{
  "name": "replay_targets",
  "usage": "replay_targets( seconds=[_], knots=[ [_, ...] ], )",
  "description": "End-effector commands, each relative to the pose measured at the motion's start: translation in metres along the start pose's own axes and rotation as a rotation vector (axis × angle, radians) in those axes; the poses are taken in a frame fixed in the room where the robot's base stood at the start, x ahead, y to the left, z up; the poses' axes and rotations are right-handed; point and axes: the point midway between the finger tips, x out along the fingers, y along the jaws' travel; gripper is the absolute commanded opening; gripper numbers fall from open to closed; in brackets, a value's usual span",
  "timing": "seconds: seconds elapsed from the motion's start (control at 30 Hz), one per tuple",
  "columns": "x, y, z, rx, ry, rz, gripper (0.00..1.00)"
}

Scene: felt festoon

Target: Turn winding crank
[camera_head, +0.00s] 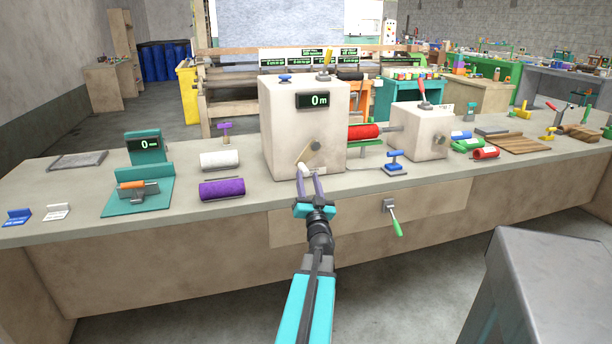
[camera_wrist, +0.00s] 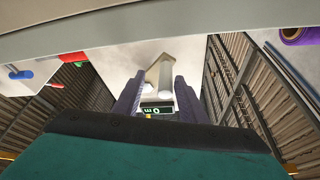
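The winding machine (camera_head: 283,110) is a pale box on the bench with a display (camera_head: 313,100) reading 0 m. Its winding crank (camera_head: 309,154) has a tan arm running down-left from a grey hub (camera_head: 316,146) on the front face. In the wrist view the crank arm (camera_wrist: 153,70) and its pale handle (camera_wrist: 166,80) show between my fingers. My gripper (camera_head: 307,170) is at the crank's lower end, its purple fingers spread apart. In the wrist view my gripper (camera_wrist: 154,90) has visible gaps beside the handle. Whether a finger touches the handle I cannot tell.
A red spool (camera_head: 363,132) sits between the machine and a smaller pale box (camera_head: 419,130). White (camera_head: 220,160) and purple (camera_head: 222,189) rolls lie left of the machine. A green-handled lever (camera_head: 395,220) sticks out from the bench front. A grey block (camera_head: 560,270) stands at lower right.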

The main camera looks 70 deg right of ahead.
Motion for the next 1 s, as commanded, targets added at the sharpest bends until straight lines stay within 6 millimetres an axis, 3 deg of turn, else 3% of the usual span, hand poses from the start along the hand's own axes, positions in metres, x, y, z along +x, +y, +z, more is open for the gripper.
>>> replay_targets(
  seconds=[0.3, 0.5, 0.93, 1.0],
  knots=[
    [-0.037, -0.001, -0.001, -0.001, 0.000, -0.001, 0.38],
    [-0.051, -0.001, -0.001, -0.001, 0.000, -0.002, 0.38],
    [-0.056, -0.001, -0.001, -0.001, 0.001, -0.003, 0.38],
    [-0.056, -0.001, -0.001, -0.001, 0.001, -0.003, 0.29]
  ],
)
